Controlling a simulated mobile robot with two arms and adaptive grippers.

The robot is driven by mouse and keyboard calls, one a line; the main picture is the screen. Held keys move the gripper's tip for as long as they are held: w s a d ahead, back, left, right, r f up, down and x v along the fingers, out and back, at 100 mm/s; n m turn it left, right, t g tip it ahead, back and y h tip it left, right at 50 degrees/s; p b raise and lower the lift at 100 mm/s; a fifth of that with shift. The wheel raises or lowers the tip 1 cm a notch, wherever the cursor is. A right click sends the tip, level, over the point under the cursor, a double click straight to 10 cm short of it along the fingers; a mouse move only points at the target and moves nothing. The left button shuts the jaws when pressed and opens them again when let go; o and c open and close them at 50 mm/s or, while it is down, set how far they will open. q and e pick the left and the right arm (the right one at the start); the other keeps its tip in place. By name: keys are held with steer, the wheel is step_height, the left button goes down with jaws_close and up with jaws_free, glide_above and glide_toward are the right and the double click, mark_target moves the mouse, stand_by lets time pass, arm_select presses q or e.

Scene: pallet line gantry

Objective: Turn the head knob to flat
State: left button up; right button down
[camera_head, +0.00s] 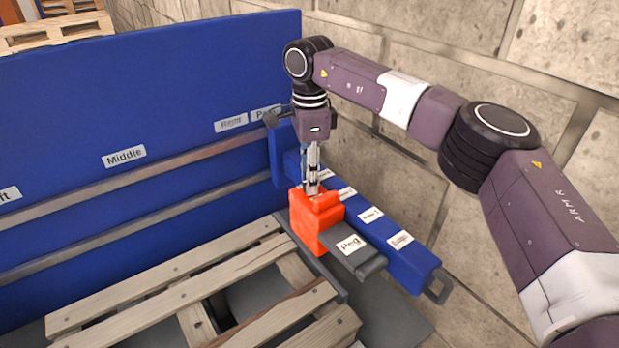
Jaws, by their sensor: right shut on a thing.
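My right gripper (313,184) points straight down from the arm that comes in from the right. Its fingers are shut on the top of an orange-red stepped block (308,224), which I take to be the head knob. The fingers cover part of its top. A dark grey bar (370,264) with a "Peg" label sticks out from the block toward the lower right. A blue bar (420,262) with several small white labels runs behind it; these are too small to read surely. No "flat" mark is readable. My left gripper is out of view.
A tall blue panel (150,90) with rails and labels, one reading "Middle" (124,156), stands at the left. A wooden pallet (180,290) lies below in front. A stone block wall (440,40) closes off the right and back. More pallets (58,30) show at upper left.

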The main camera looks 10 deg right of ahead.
steer(key=m, duration=0.4)
steer(key=shift+m+b, duration=0.3)
steer(key=shift+m, duration=0.1)
steer(key=m, duration=0.3)
steer(key=shift+m, duration=0.3)
steer(key=m+b, duration=0.1)
steer(key=m, duration=0.2)
steer(key=shift+m, duration=0.3)
steer(key=shift+m+b, duration=0.35)
steer(key=shift+m, duration=1.45)
steer(key=c, duration=1.6)
jaws_free()
